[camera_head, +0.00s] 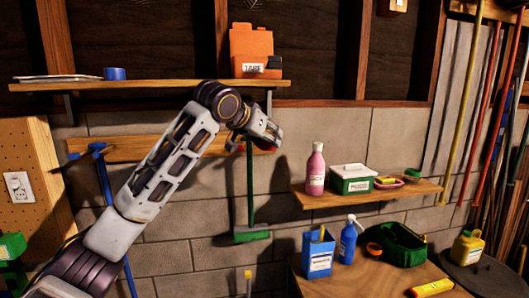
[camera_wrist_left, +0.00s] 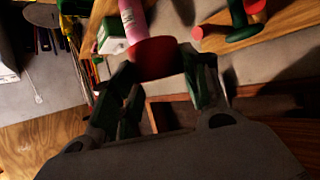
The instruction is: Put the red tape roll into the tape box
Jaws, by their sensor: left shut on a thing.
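My left gripper (camera_head: 264,138) is raised in front of the block wall, below the upper shelf's right end. It is shut on the red tape roll (camera_wrist_left: 155,57), which shows between the fingers (camera_wrist_left: 160,80) in the left wrist view. Only a small red edge of the roll (camera_head: 268,150) shows in the head view. An orange box (camera_head: 250,45) with a white label stands on the upper shelf, above my left gripper; it looks like the tape box, but the label is too small to read surely. My right gripper is not in view.
The upper shelf (camera_head: 180,86) also holds a blue roll (camera_head: 115,73) and a flat pale stack (camera_head: 58,78). A lower right shelf (camera_head: 400,194) carries a pink bottle (camera_head: 315,170) and a green-white tub (camera_head: 352,179). A green broom (camera_head: 251,236) hangs behind my gripper.

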